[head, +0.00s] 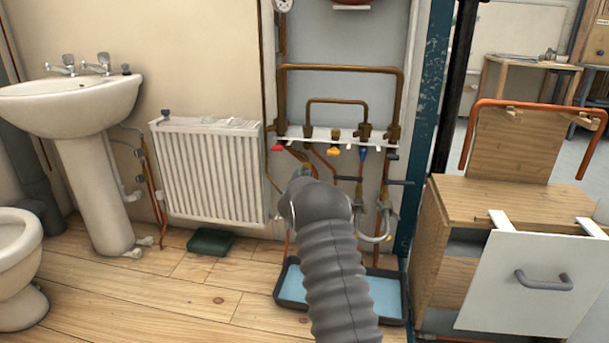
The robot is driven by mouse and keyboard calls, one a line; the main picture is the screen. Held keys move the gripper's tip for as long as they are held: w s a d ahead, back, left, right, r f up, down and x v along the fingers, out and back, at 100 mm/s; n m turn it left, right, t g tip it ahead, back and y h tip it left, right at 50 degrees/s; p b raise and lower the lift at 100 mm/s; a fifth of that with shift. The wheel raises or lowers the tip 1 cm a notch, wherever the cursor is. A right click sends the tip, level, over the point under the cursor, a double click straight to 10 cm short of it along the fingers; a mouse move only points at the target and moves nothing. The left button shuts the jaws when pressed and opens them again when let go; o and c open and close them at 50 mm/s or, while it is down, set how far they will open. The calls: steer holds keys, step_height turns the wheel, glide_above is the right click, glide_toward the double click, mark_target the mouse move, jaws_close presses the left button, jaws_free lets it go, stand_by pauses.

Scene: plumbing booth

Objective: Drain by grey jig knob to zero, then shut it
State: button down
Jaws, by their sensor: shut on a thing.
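My grey ribbed arm rises from the bottom middle toward the pipe panel. Only a small part of my gripper (301,174) shows beyond the rounded wrist. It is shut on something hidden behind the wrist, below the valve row. I cannot make out a grey jig knob with certainty; a dark grey handle (392,154) is at the right end of the row, apart from my gripper. A round gauge (283,5) is cut off by the top edge and its reading is too small to tell.
Red (277,148), yellow (334,151) and blue (364,154) handles hang under the white rail. A dark tray (292,290) with a blue inside lies below. A radiator (212,170) is left; a wooden cabinet (440,260) stands right. Floor at left is mostly clear.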

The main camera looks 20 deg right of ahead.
steer(key=n+p, duration=0.1)
steer(key=n, duration=0.5)
steer(key=shift+n, duration=0.3)
stand_by(0.4)
steer(key=c, duration=1.1)
jaws_free()
steer(key=shift+s+a, duration=0.1)
steer(key=v, duration=1.1)
steer(key=shift+s+a, duration=0.25)
steer(key=shift+s, duration=0.05)
